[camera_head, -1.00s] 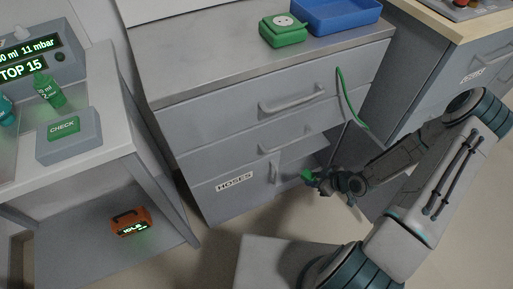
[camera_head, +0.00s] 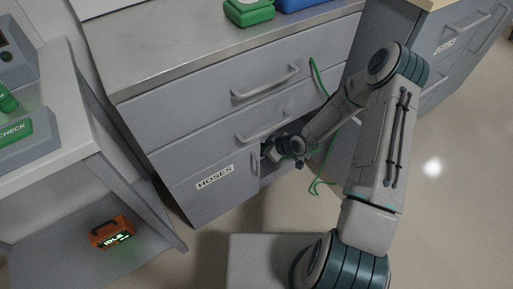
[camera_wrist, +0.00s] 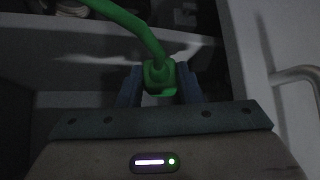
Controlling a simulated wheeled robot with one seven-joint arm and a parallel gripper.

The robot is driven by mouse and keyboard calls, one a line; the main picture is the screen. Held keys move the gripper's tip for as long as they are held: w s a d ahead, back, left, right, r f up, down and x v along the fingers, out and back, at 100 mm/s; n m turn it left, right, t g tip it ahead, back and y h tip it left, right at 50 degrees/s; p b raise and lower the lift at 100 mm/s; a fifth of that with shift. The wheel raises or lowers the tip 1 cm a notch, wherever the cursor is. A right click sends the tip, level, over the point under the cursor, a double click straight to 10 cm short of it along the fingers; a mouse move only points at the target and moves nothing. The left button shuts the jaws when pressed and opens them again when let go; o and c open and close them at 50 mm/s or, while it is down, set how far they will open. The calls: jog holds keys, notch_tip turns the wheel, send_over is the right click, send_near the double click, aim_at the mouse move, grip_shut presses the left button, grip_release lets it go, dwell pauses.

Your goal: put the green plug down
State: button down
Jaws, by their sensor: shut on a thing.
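The green plug (camera_wrist: 160,78) is between the two fingers of my gripper (camera_wrist: 159,90) in the wrist view, with its green cord rising up and to the left. In the head view my gripper (camera_head: 283,147) is at the front of the cabinet, by the opening of the lower compartment. The plug is hardly visible there. A green cord (camera_head: 318,80) hangs down the cabinet front behind my arm, with a loop (camera_head: 318,187) near the floor.
The cabinet (camera_head: 200,110) has drawers with bar handles and a door labelled HOSES (camera_head: 214,177). A green box (camera_head: 248,12) and a blue tray (camera_head: 300,3) stand on its top. An orange device (camera_head: 110,232) reading IDLE lies on the lower shelf at left.

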jog(key=w+a, duration=0.1)
jog(key=a+b, duration=0.1)
jog(key=a, duration=0.1)
jog(key=shift+w+f, duration=0.15)
jog(key=shift+w, duration=0.25)
jog(key=shift+a+f+b, duration=0.1)
jog(key=shift+f+b, duration=0.25)
jog(key=shift+f, duration=0.25)
jog(key=shift+f, duration=0.2)
jog(key=c, duration=1)
grip_release()
jog(key=shift+r, duration=0.1)
